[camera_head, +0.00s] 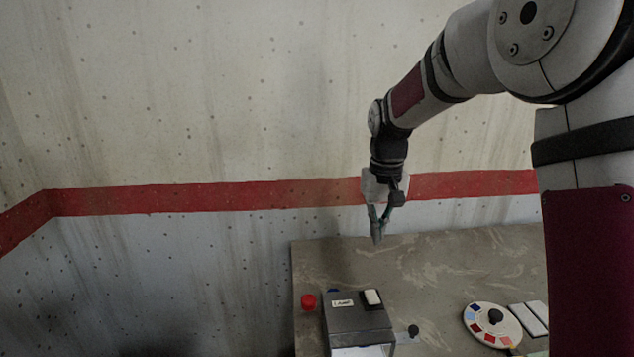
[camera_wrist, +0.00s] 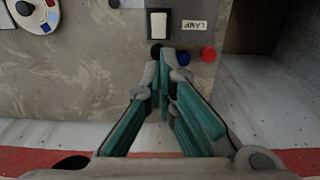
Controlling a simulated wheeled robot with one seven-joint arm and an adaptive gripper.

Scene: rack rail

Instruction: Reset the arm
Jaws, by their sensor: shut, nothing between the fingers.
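My gripper (camera_head: 377,238) hangs from my arm in front of the wall, pointing down above the far edge of the grey stone-like table. In the wrist view the two teal-lined fingers of my gripper (camera_wrist: 163,55) come together at their tips, with nothing between them. A dark grey box (camera_head: 358,318) with a white switch (camera_head: 373,297) and a label stands on the table below my gripper. In the wrist view the label (camera_wrist: 194,25) reads LAMP, upside down, beside the white switch (camera_wrist: 158,24).
A red knob (camera_head: 308,301) and a blue knob (camera_wrist: 183,58) are by the box. A round dial with coloured patches (camera_head: 492,325) and white panels (camera_head: 528,319) lie to the right. The table (camera_head: 440,262) is bare behind them. A wall with a red stripe (camera_head: 200,198) stands behind.

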